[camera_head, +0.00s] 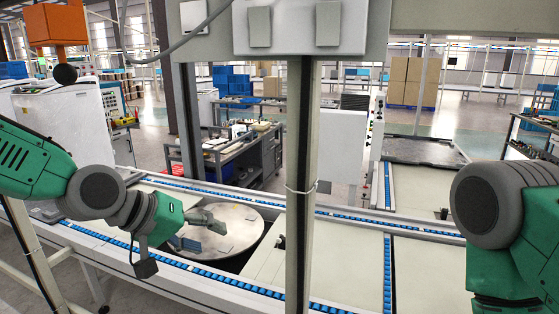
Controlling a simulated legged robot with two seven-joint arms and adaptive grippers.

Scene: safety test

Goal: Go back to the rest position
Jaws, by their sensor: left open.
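My left gripper (207,235) is open, with its fingers apart and nothing seen between them. It hangs above the round grey metal plate (240,240), left of the central post. My left arm comes in from the left edge, green with dark grey joints. Part of my right arm shows at the right edge, with a large dark grey joint and a green link going down. The right gripper is outside the view.
A conveyor frame (340,262) with light panels and blue roller strips surrounds the plate. A grey vertical post (302,180) stands in the middle, under an overhead box (300,28). An orange device (57,24) is at upper left. A workbench (232,145) stands behind.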

